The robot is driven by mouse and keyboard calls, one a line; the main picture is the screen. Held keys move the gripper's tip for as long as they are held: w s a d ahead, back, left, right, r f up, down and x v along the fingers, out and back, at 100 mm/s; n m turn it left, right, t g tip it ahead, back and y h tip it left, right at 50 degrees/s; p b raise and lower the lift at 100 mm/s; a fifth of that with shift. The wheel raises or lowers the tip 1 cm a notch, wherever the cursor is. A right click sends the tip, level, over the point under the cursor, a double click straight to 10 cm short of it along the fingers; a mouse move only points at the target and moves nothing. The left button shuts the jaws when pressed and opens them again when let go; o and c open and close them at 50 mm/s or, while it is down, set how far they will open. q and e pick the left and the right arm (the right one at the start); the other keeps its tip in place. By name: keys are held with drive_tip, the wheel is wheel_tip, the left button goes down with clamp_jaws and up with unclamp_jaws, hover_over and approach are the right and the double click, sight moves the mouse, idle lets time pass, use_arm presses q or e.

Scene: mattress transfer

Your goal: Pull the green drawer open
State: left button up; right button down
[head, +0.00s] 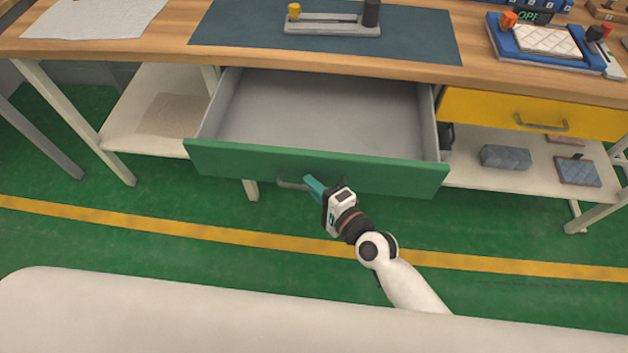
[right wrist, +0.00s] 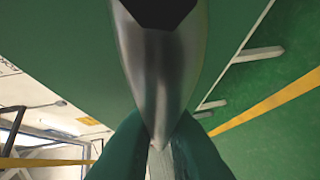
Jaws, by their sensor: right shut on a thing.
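The green drawer (head: 230,162) stands well open below the workbench. Its grey inside (head: 320,110) looks empty. A metal handle (head: 291,182) runs across the middle of its green front. My right gripper (head: 309,182) is at the handle, its teal fingers shut on it. In the right wrist view the metal handle (right wrist: 160,70) runs down between the two teal fingertips (right wrist: 160,150), with the green drawer front (right wrist: 70,45) behind it. Part of the handle is hidden by the fingers. My left gripper is in neither view.
The wooden workbench (head: 120,46) carries a dark mat (head: 225,28) with a grey fixture (head: 330,26) on it. A shut yellow drawer (head: 480,108) is at the right. Below it a shelf (head: 470,176) holds several small blocks. The green floor with a yellow line (head: 220,235) is clear.

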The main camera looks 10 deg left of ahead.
drive_tip(key=c, duration=1.7)
unclamp_jaws()
drive_tip(key=shift+o, duration=1.1)
use_arm(q)
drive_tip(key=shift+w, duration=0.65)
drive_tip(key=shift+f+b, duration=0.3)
drive_tip(key=shift+b, duration=0.05)
use_arm(e)
drive_tip(key=v, duration=1.2)
